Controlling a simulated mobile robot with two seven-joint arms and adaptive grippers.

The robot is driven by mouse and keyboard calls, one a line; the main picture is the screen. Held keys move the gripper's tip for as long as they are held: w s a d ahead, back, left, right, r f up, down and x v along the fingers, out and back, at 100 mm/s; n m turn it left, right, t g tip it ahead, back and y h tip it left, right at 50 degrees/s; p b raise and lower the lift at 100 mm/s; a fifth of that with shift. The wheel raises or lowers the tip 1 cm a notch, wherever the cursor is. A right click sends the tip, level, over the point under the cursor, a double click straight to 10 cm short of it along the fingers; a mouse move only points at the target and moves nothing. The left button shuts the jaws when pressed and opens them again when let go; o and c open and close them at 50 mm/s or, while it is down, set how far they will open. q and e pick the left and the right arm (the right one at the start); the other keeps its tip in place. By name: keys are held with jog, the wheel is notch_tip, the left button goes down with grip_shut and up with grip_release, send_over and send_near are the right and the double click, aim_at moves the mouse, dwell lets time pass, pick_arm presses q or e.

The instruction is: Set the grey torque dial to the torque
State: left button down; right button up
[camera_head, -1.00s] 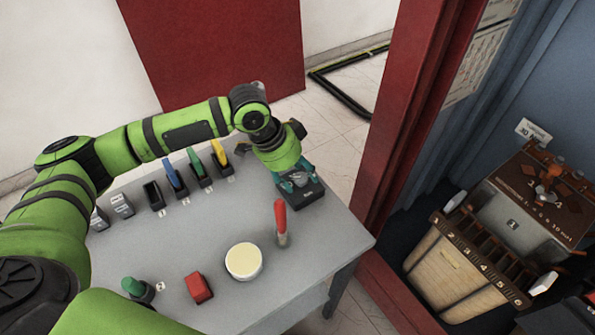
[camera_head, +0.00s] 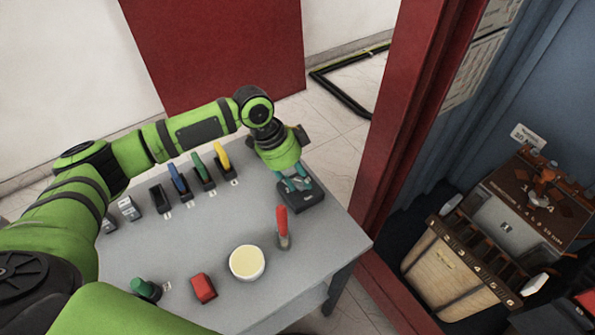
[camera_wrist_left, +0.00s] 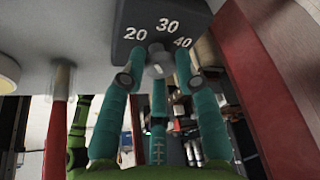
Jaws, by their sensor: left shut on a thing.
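The dark torque block (camera_head: 302,207) sits at the far right corner of the grey table, with my left gripper (camera_head: 294,184) over it. In the left wrist view, its face (camera_wrist_left: 140,18) shows 20, 30 and 40. The grey torque dial (camera_wrist_left: 157,62) sits just below these numbers, between the teal fingers of my left gripper (camera_wrist_left: 158,75), which are shut on it. A pale mark shows on the dial; I cannot tell which number it points to. A small white sign (camera_head: 527,137) hangs on the blue wall; its torque figure is too small to read surely. My right gripper is out of view.
A round cream-topped pot (camera_head: 246,262), a red block (camera_head: 203,287) and a green-topped item (camera_head: 146,289) lie nearer. Several coloured-handled holders (camera_head: 203,171) line the back. A transformer (camera_head: 470,255) stands at right.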

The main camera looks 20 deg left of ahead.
pick_arm(q)
jog(key=m, duration=0.2)
jog(key=m+g, duration=0.1)
jog(key=shift+w+d+m, duration=0.15)
jog(key=shift+w+m, duration=0.05)
jog(key=shift+m, duration=0.2)
jog(key=shift+w+m+g+b, duration=0.1)
jog(key=shift+m+g+b, duration=0.65)
jog(key=shift+m, duration=1.25)
jog(key=shift+g, duration=0.35)
jog(key=c, duration=0.9)
grip_release()
jog(key=v, duration=1.2)
jog(key=shift+d+r, duration=0.2)
jog(key=shift+d, duration=0.1)
